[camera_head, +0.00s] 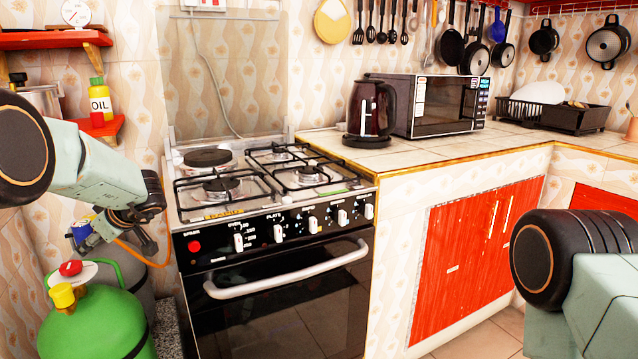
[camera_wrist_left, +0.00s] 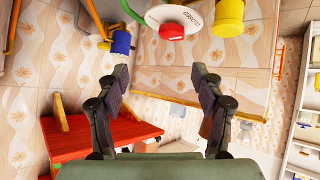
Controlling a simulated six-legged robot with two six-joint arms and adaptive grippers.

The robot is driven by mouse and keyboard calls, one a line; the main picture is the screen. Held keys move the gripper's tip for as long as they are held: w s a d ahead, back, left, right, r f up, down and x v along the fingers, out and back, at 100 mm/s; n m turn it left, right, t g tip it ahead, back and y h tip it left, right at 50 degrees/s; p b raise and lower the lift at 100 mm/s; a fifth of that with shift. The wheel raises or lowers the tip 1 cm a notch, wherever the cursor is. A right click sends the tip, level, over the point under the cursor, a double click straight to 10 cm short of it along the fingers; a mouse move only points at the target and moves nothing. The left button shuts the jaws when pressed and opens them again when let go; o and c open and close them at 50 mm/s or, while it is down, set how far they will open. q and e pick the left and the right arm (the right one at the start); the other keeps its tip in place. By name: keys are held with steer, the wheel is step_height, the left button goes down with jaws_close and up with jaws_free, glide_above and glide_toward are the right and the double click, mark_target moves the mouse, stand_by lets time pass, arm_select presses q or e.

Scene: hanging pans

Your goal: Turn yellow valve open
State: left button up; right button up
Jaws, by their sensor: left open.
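The yellow valve (camera_head: 63,295) is a small knob on top of a green gas cylinder (camera_head: 105,325) at the lower left in the head view. It also shows at the top edge of the left wrist view (camera_wrist_left: 229,17), partly cut off. My left gripper (camera_head: 122,238) hangs above and to the right of the valve in the head view, apart from it. In the left wrist view its two fingers (camera_wrist_left: 160,75) are spread with nothing between them. My right arm shows at the lower right in the head view, but its gripper is out of frame.
A red knob (camera_head: 70,268) sits next to the yellow valve. A blue fitting (camera_head: 82,232) with an orange hose (camera_head: 140,254) is behind the gripper. The stove (camera_head: 275,245) stands right of the cylinder. A red shelf (camera_head: 100,127) is on the wall above.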

arm_select(q)
steer(key=s+d+f+m+t+h+p, duration=0.1)
steer(key=s+d+f+m+h+p, duration=0.15)
steer(key=s+d+f+m, duration=0.55)
steer(key=s+d+f+m+t+h+p, duration=0.1)
steer(key=s+d+f+m+t+h, duration=0.15)
steer(key=s+d+f, duration=0.9)
steer(key=s+d+f+m+g+h+p, duration=0.1)
steer(key=s+d+g, duration=0.1)
steer(key=s, duration=0.7)
steer(key=s+d+f+m+g+h+p, duration=0.1)
steer(key=s+d+m+g+h, duration=0.1)
steer(key=s, duration=0.7)
steer(key=s+d+f+m+g+h+p, duration=0.2)
steer(key=s+g, duration=0.1)
steer(key=s, duration=0.7)
steer(key=shift+d, duration=0.4)
steer(key=shift+s, duration=0.1)
